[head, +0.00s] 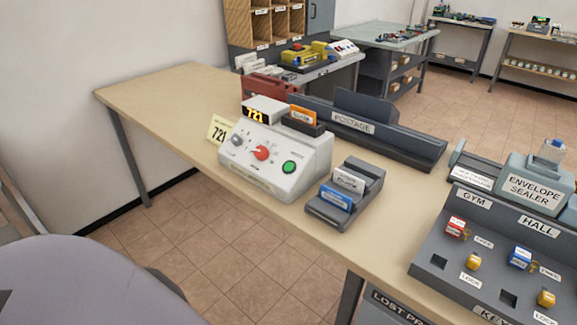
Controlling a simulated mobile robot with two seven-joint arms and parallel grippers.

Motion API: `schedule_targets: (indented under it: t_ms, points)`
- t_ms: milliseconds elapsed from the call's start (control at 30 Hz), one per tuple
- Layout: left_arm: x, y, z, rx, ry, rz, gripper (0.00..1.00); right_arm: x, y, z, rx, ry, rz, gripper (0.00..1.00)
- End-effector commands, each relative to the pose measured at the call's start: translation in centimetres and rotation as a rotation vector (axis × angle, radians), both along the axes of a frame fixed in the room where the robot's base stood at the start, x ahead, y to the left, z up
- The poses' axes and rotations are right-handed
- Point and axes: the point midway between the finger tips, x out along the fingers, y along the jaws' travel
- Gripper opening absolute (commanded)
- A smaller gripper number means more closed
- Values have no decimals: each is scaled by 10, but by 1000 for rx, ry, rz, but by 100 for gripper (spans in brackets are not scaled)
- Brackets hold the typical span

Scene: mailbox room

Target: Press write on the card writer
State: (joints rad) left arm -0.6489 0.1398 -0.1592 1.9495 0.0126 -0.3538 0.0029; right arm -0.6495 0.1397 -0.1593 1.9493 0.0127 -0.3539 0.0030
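The card writer (275,165) is a white box with a sloped front on the wooden table. A green round button (289,167) is on the right of its front. A red knob (262,153) is in the middle and a grey knob (237,140) on the left. Its display (256,113) reads 721 in yellow digits. An orange card (302,115) stands in a dark slot on top at the right. A yellow note (219,130) reading 721 stands beside the writer's left side. Neither of my grippers is in view.
A grey rack (338,207) with a white card (349,180) and a blue card (335,197) stands right of the writer. Behind is a dark postage tray (400,142). A key panel (490,262) and envelope sealer (536,184) stand at right. The table's left end (160,90) is clear.

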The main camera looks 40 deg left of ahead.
Motion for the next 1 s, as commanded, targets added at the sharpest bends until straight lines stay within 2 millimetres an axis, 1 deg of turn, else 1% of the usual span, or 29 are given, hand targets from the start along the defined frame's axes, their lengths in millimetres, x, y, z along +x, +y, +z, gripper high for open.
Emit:
schedule_targets:
  t_ms: [33,100,1000]
  points:
    - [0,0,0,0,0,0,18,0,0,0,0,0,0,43]
    - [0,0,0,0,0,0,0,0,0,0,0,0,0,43]
    - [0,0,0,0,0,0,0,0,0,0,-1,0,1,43]
